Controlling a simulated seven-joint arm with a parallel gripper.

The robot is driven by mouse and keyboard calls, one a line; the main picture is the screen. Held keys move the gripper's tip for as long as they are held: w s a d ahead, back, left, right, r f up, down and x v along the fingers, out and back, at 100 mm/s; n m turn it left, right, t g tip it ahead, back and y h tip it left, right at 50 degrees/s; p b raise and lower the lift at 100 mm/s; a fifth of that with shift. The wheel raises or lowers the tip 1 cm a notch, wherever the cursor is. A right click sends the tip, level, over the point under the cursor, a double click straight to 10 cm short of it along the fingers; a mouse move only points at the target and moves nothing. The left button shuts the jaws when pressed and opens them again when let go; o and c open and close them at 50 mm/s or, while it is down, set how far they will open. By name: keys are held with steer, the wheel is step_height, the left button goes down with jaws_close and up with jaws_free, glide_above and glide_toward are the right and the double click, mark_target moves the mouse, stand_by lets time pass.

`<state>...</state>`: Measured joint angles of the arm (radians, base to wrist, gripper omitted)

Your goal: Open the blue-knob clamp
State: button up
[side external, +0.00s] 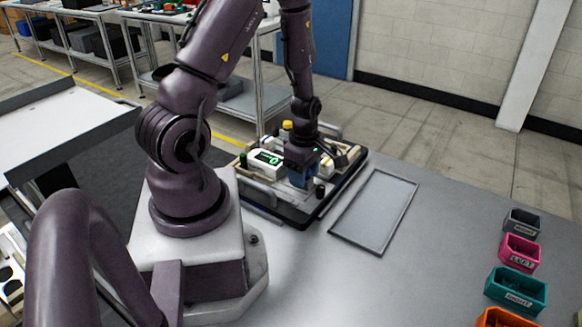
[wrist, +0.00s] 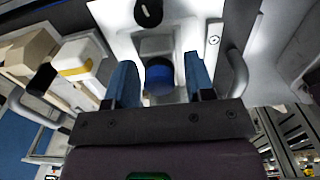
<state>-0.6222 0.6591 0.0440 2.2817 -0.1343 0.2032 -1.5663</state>
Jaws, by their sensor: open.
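The blue knob (wrist: 159,80) of the clamp shows in the wrist view, on a grey block mounted on a white plate. My gripper (wrist: 160,70) is open, with one blue finger on each side of the knob. Small gaps show between the fingers and the knob, and I cannot tell whether either touches it. In the side external view my gripper (side external: 303,178) is low over the near right part of the pallet (side external: 296,219). There the gripper hides the blue knob and most of its clamp.
A black knob (wrist: 148,12) lies just beyond the blue one, and a yellow-banded part (wrist: 76,66) stands to the left. A grey handle (wrist: 236,72) is close to the right finger. An empty framed tray (side external: 375,212) and labelled bins (side external: 515,290) lie right of the pallet.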

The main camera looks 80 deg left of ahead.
steer(key=shift+r, duration=4)
steer(key=shift+o, duration=0.2)
